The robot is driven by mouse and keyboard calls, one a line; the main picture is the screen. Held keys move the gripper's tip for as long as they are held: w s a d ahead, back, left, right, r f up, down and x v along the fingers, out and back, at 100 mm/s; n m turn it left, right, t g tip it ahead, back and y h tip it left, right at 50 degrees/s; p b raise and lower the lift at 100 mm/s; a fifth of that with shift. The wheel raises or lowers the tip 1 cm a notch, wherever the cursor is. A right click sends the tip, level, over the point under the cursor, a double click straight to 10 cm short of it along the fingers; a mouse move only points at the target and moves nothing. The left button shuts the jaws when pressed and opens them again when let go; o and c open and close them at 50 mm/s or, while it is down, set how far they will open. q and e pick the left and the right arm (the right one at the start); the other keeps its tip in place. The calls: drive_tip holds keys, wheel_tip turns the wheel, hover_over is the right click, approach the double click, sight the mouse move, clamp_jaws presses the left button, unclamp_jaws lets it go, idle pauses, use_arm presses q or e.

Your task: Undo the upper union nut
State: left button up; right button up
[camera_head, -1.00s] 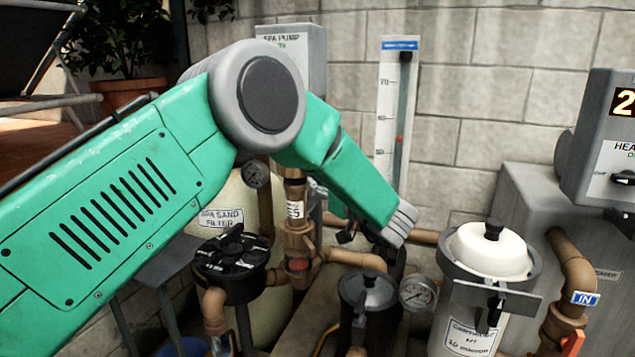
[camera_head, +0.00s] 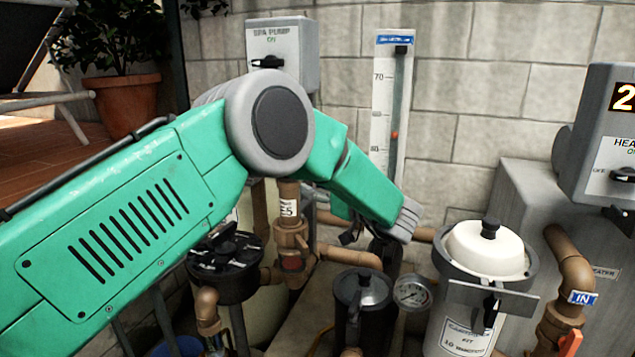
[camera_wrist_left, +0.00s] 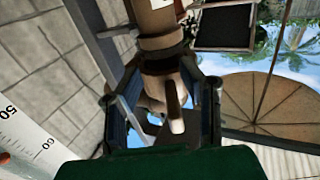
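A brown vertical pipe with a label carries a brown union fitting (camera_head: 290,238), with its upper nut just below the label and a reddish section under it. My left arm crosses in front from the left. My left gripper (camera_head: 350,236) is mostly hidden behind my forearm, and only small dark parts show, to the right of the pipe. In the left wrist view my left gripper (camera_wrist_left: 160,70) has its two fingers apart, one on each side of a brown fitting (camera_wrist_left: 160,88) on the pipe. I cannot tell whether the fingertips touch it. My right gripper is not in view.
A black-topped filter valve (camera_head: 225,262) stands left of the pipe. A dark lidded pot (camera_head: 362,300), a pressure gauge (camera_head: 413,292) and a white-lidded canister (camera_head: 488,250) stand to the right. A scale board (camera_head: 384,110) and the spa pump box (camera_head: 282,55) are behind my arm.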

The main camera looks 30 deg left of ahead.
use_arm(q)
drive_tip(key=v, duration=1.1)
drive_tip(key=shift+w+d, duration=0.15)
drive_tip(key=shift+d, duration=0.15)
